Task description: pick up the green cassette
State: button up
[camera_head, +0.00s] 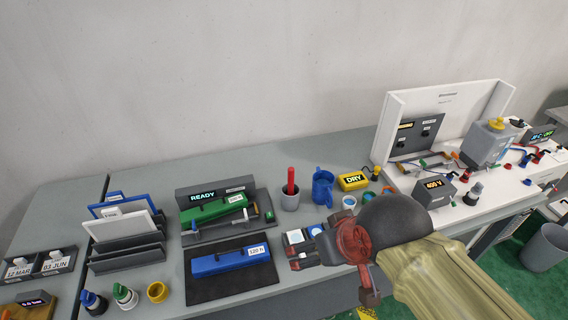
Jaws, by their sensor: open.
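The green cassette (208,211) is a long block with a white label at its right end. It rests, slightly slanted, at the grey station (262,200) whose display reads READY. A metal-coloured bar with a small green end runs along its front. My gripper (345,243), dark red, is open at the end of my arm, right of the cassette and nearer the front edge of the bench. It is clear of the cassette. My arm hides part of the bench, and the finger tips are hard to make out.
A blue cassette (222,263) lies on a black mat (205,291) in front. A rack (125,260) with upright plates stands left. A cup with a red stick (290,199), a blue mug (322,187) and a yellow DRY box (352,181) stand right. The wall behind is bare.

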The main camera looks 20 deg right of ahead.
aim_at(208, 209)
jog(key=i+j+u, duration=0.1)
jog(key=j, duration=0.3)
jog(key=i+j, duration=0.1)
jog(key=j, duration=0.3)
jog(key=i+j+u, duration=0.15)
jog(key=j, duration=0.25)
jog(key=i+j, duration=0.1)
jog(key=j, duration=0.3)
jog(key=i+j+u, duration=0.15)
jog(key=j, duration=0.25)
